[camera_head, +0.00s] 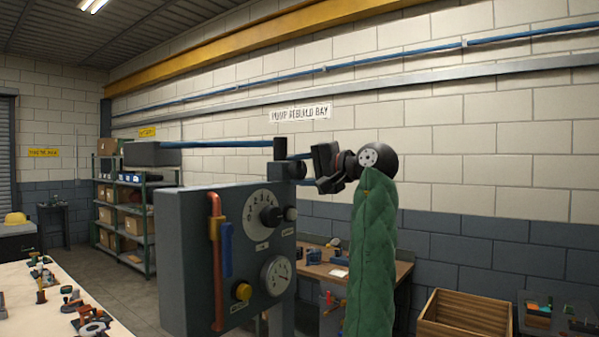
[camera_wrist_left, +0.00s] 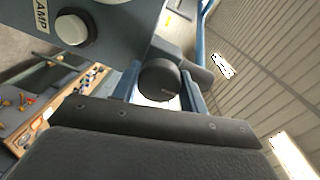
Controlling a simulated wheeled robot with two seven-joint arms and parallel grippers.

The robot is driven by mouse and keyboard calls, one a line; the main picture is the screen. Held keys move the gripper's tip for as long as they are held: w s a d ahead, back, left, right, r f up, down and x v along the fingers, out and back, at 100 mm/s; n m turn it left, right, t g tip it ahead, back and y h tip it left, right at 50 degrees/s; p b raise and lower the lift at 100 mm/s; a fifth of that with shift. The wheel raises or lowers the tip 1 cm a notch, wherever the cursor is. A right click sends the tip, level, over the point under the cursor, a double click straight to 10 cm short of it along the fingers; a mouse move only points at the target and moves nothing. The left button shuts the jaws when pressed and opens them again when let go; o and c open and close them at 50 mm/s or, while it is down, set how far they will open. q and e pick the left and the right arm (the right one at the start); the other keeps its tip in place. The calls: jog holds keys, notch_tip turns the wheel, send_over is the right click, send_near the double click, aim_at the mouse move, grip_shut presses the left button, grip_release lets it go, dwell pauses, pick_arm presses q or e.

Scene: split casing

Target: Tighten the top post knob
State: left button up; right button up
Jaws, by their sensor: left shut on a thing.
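The top post knob (camera_wrist_left: 158,80) is a dark round knob in the left wrist view. It sits between the two blue-grey fingers of my left gripper (camera_wrist_left: 160,90), which is shut on it. In the head view my left gripper (camera_head: 303,168) reaches leftward to the post beside the grey control box (camera_head: 184,260). There the fingers and nearby dark parts partly hide the knob, so its outline is unclear. My arm in a green sleeve rises below the wrist. My right gripper is not in view.
Behind stand a workbench (camera_head: 375,270), a wooden crate (camera_head: 465,317) and a shelf rack (camera_head: 124,261). A pale table (camera_head: 20,285) with small parts lies left.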

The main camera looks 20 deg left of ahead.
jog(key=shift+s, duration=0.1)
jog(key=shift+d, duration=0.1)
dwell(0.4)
pick_arm(q)
jog(key=o, duration=1)
jog(key=shift+w, duration=0.1)
jog(key=shift+c, duration=0.2)
jog(key=shift+d, duration=0.1)
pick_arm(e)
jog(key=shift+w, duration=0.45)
pick_arm(q)
jog(key=shift+f, duration=0.1)
jog(key=shift+d+b, duration=0.25)
jog(key=shift+b, duration=0.1)
jog(key=b+v, duration=0.3)
jog(key=v, duration=0.4)
jog(key=shift+d, duration=0.2)
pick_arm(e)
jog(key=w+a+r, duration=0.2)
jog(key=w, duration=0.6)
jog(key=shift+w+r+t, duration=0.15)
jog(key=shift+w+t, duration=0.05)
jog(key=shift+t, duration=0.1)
